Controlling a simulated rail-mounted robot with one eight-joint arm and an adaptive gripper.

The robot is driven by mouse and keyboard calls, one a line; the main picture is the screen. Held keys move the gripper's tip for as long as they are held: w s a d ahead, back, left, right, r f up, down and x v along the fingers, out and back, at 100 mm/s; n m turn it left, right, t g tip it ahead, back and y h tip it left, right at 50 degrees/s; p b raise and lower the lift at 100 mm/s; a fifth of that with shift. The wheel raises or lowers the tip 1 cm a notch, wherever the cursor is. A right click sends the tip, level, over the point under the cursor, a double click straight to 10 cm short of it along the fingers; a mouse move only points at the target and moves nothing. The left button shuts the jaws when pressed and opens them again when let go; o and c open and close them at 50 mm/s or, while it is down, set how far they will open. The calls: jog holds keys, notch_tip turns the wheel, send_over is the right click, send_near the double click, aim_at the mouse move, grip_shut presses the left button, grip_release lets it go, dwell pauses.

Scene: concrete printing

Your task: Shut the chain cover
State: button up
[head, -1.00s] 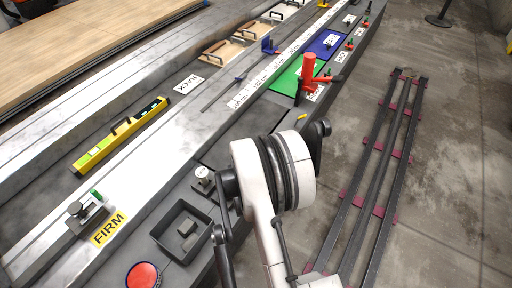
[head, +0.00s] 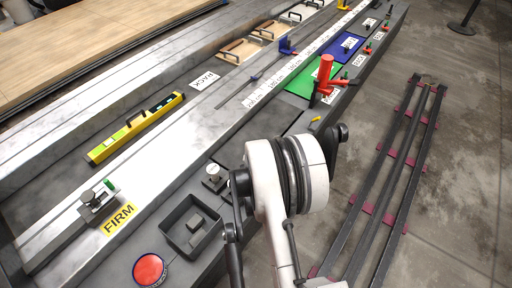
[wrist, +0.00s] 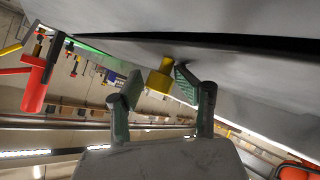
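A dark grey flat panel (head: 254,141) set in the bench, beside my arm, looks like the chain cover. A small yellow tab (head: 315,120) shows near its far right end. In the wrist view a yellow knob (wrist: 160,79) stands out from a grey surface (wrist: 230,70) with a long dark gap along it. My gripper (wrist: 159,84) is open, with its green-faced fingers on either side of the knob. The right finger looks very close to the knob; I cannot tell whether it touches. In the head view my gripper is hidden behind my arm.
A red clamp-like tool (head: 325,78) stands on the bench just beyond the yellow tab; it also shows in the wrist view (wrist: 36,85). A black tray (head: 190,227), a gauge (head: 213,176) and a red button (head: 150,270) are nearer. Dark rails (head: 388,180) lie on the floor at right.

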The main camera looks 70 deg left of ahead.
jog(key=v, duration=0.7)
dwell(0.5)
